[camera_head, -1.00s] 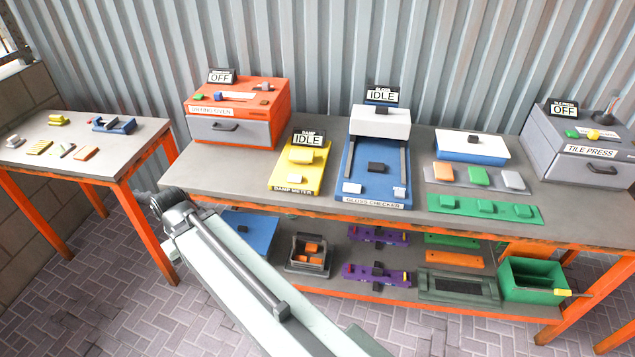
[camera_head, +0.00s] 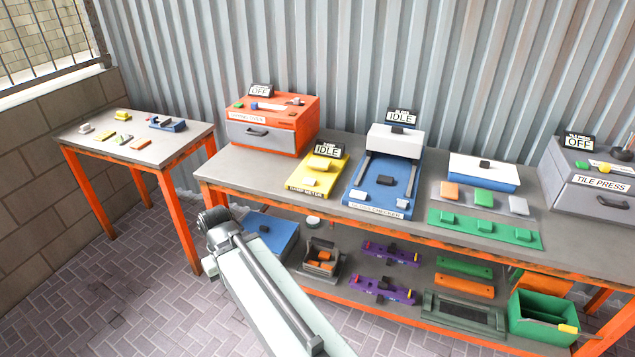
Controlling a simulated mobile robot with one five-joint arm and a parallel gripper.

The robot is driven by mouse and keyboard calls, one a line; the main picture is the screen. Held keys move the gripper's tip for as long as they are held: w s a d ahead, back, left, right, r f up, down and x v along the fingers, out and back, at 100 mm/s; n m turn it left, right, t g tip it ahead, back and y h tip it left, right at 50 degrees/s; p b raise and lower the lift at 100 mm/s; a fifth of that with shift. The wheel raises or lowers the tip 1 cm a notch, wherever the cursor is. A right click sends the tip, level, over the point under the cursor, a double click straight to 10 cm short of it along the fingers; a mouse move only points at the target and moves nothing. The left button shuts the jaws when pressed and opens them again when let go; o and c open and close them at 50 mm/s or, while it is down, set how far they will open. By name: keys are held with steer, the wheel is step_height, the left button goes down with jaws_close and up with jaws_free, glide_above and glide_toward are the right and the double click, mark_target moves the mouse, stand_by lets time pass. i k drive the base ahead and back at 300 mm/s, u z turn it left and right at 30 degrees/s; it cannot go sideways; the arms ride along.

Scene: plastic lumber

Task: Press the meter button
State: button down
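The yellow damp meter (camera_head: 334,178) lies on the long workbench, left of the blue gloss checker (camera_head: 374,198). Its black sign (camera_head: 327,151) reads IDLE. A raised yellow block (camera_head: 319,163) sits on its upper part. A small pale block (camera_head: 310,181), which looks like its button, sits nearer the front; nothing touches it. My arm reaches up from the bottom edge. Its dark far end (camera_head: 214,219) is in front of the bench's left end, left of and lower in the picture than the meter. I cannot make out the gripper's fingers there.
An orange drying oven (camera_head: 302,126) stands behind and left of the meter. A grey tile press (camera_head: 590,190) is at the right. The lower shelf holds a green bin (camera_head: 541,319) and several fixtures. A smaller table (camera_head: 180,147) stands left. Paved floor is open at lower left.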

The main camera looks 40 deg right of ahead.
mark_target(311, 181)
steer(key=u, duration=0.1)
steer(key=i, duration=0.95)
steer(key=z, duration=0.05)
